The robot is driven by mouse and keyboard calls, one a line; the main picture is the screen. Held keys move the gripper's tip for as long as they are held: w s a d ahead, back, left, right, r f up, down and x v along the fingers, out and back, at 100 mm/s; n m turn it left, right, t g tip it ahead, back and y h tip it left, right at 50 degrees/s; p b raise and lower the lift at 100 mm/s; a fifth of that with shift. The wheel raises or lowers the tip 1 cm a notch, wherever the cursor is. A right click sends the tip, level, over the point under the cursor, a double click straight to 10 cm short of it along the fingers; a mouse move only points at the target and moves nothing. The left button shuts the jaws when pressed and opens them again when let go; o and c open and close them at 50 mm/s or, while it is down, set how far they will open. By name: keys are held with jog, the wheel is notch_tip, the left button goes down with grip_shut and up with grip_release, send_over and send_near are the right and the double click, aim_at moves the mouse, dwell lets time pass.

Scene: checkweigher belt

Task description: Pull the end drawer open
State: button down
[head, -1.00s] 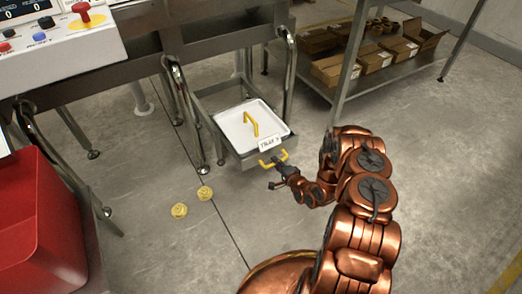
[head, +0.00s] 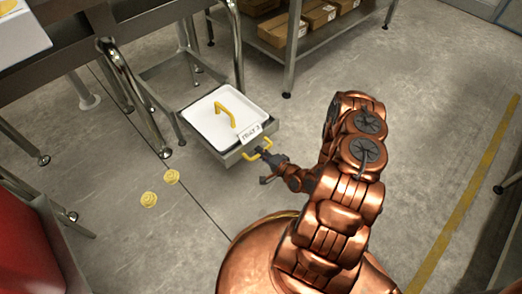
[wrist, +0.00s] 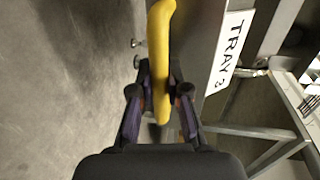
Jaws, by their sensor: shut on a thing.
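The end drawer (head: 231,158) is a grey metal tray-drawer under the belt frame, and it stands out from its frame. My gripper (head: 268,158) is at the drawer's yellow front handle (head: 257,150). In the wrist view the fingers (wrist: 160,92) are shut on the yellow bar (wrist: 161,45), one on each side.
Two yellow round pieces (head: 149,199) lie on the floor left of the drawer. A shelf with cardboard boxes (head: 286,30) stands behind. A red bin (head: 30,240) is at lower left. The floor right of my arm is clear up to a yellow line (head: 470,195).

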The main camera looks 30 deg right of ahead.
jog(key=c, duration=1.1)
grip_release()
jog(key=shift+c, duration=0.2)
jog(key=v, duration=1.2)
